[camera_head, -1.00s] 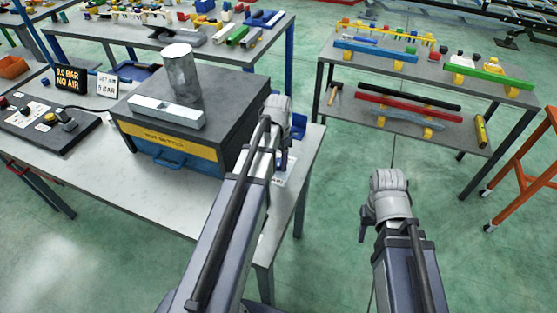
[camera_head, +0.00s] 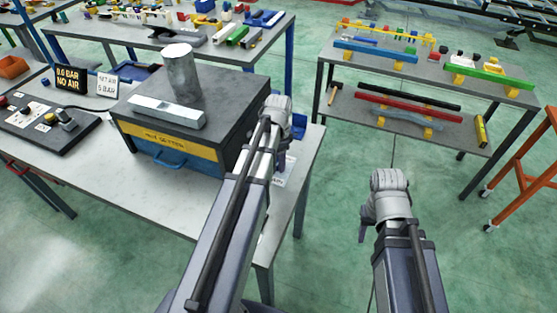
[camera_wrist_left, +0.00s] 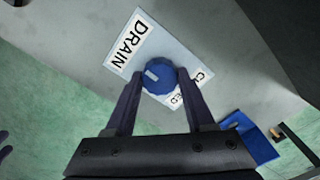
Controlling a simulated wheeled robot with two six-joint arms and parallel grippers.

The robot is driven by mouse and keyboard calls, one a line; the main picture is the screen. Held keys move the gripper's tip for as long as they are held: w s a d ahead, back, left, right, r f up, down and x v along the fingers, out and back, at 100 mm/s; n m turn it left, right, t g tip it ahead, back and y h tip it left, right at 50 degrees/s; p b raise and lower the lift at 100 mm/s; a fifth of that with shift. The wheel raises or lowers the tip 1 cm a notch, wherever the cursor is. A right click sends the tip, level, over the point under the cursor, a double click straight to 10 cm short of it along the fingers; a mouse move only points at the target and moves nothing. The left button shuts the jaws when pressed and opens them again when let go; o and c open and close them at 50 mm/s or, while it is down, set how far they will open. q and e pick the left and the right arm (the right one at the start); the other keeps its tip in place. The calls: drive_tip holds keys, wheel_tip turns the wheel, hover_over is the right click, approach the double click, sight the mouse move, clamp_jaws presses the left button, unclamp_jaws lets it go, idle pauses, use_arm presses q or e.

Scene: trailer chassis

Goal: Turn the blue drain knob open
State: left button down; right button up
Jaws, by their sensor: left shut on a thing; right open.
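The blue drain knob (camera_wrist_left: 158,76) shows in the left wrist view, with a pale mark on its top. It sits on a white label plate (camera_wrist_left: 145,40) that reads DRAIN, with a partly covered word at its other end that seems to read CLOSED. My left gripper (camera_wrist_left: 157,82) is shut on the knob, one finger at each side. In the head view my left arm (camera_head: 272,125) reaches over the right end of the table and hides the knob. My right gripper (camera_head: 368,228) is off to the right over the floor, empty; its fingers are mostly hidden behind its wrist.
A dark box with a yellow band (camera_head: 185,148) stands on the table just left of my left arm, carrying a metal cylinder (camera_head: 181,72) and a bar (camera_head: 165,112). A sign (camera_head: 70,79) reads 0.0 BAR NO AIR. A blue object (camera_wrist_left: 252,138) lies near the knob.

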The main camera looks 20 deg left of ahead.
use_arm(q)
drive_tip(key=shift+c, duration=1.3)
unclamp_jaws()
drive_tip(key=shift+r, duration=0.1)
wheel_tip(320, 180, up, 8)
drive_tip(key=p, duration=0.8)
drive_tip(key=shift+f, duration=0.25)
